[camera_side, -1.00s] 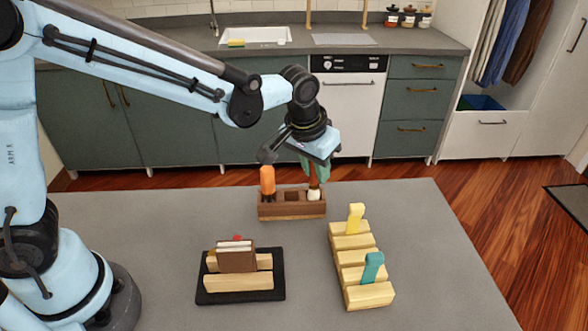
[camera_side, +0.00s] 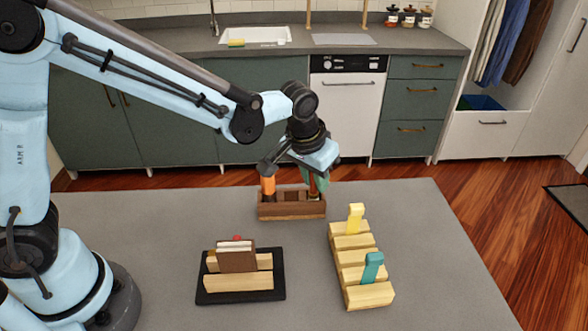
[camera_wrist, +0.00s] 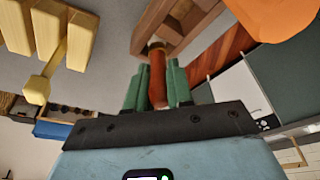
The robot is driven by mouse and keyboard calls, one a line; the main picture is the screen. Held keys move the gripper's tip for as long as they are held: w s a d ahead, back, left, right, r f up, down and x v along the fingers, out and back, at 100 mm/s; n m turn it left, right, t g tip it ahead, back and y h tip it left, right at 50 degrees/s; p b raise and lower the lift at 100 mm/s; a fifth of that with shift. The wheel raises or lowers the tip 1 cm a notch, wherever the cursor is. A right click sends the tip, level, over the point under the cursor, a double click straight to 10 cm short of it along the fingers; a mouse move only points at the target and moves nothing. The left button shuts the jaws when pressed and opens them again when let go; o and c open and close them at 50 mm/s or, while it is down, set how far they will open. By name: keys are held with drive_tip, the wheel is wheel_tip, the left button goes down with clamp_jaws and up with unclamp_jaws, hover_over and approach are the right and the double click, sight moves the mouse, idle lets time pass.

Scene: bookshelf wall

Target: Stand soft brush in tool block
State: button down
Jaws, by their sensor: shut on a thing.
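The soft brush has a reddish-brown handle and stands upright between the green fingers of my gripper (camera_side: 317,184). Its handle (camera_side: 312,189) shows just above the right slot of the brown wooden tool block (camera_side: 291,211); its lower end is hidden in the slot. In the wrist view my gripper (camera_wrist: 157,85) is shut on the brush handle (camera_wrist: 158,78), and a pale collar leads down into the tool block (camera_wrist: 150,27). The middle slot looks empty.
An orange-handled tool (camera_side: 267,186) stands in the block's left slot, close beside my wrist. A slotted wooden rack (camera_side: 366,297) with yellow and teal pieces stands at the right. A black tray (camera_side: 240,297) with a brown-covered book sits in front. Grey tabletop between them is clear.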

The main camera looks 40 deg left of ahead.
drive_tip(key=c, duration=0.9)
unclamp_jaws()
drive_tip(key=shift+o, duration=0.4)
drive_tip(key=o, duration=0.3)
drive_tip(key=shift+r, duration=3.55)
